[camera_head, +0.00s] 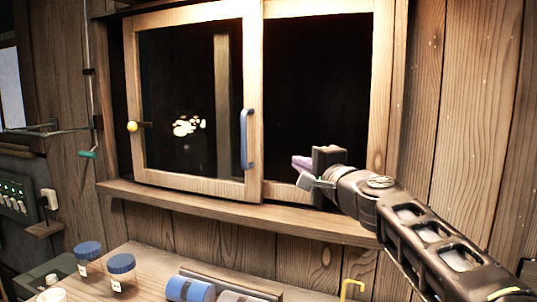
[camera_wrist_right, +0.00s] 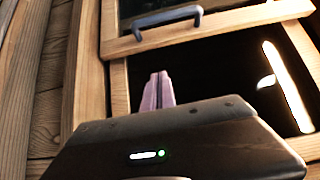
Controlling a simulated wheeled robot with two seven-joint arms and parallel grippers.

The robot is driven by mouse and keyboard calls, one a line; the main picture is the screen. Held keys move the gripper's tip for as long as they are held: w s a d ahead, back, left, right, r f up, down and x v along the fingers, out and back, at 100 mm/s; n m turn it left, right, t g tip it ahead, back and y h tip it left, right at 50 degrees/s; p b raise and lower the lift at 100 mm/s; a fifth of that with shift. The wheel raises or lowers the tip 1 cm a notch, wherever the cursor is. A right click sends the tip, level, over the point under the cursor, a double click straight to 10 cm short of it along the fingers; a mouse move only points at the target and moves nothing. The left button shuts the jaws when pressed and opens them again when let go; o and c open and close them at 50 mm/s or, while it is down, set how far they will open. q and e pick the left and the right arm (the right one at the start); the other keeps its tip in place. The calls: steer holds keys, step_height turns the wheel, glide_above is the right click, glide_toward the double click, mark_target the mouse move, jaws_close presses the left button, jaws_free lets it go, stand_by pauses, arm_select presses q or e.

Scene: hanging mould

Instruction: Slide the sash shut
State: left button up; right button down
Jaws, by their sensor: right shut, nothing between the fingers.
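The sash (camera_head: 253,60) is a wood-framed glass panel in the left part of the window, in front of the right-hand pane (camera_head: 315,85). It has an upright blue handle (camera_head: 246,140) on its right stile and a yellow knob (camera_head: 132,126) on its left stile. A narrow dark strip shows between its left stile and the window frame. My right gripper (camera_head: 303,165) is to the right of the handle, apart from it, before the lower right pane. Its pinkish fingers (camera_wrist_right: 156,92) are together and empty; the handle (camera_wrist_right: 155,20) shows beyond them in the wrist view. My left gripper is out of view.
A wooden sill (camera_head: 240,213) runs under the window. Blue-lidded jars (camera_head: 121,272), a blue roll (camera_head: 190,289) and a yellow hook (camera_head: 352,287) are below it. A rod with a green end (camera_head: 87,154) hangs at the left. The space before the glass is clear.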

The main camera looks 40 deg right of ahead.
mark_target(222, 146)
steer(key=a+x, duration=0.1)
steer(key=x, duration=0.3)
steer(key=p+x, duration=0.1)
steer(key=x, duration=0.3)
steer(key=w+a+x, duration=0.1)
steer(key=x, duration=0.3)
steer(key=shift+a+f+p, duration=0.1)
steer(key=shift+a+p, duration=0.25)
steer(key=shift+p, duration=0.05)
steer(key=shift+a, duration=0.1)
steer(key=w+a+p, duration=0.1)
steer(key=w+a, duration=0.1)
steer(key=w, duration=0.1)
steer(key=w+a+p, duration=0.1)
steer(key=w, duration=0.3)
steer(key=w+a+p, duration=0.1)
steer(key=w+a, duration=0.1)
steer(key=w, duration=0.2)
steer(key=shift+a, duration=0.35)
steer(key=shift+s, duration=0.15)
steer(key=shift+r, duration=0.2)
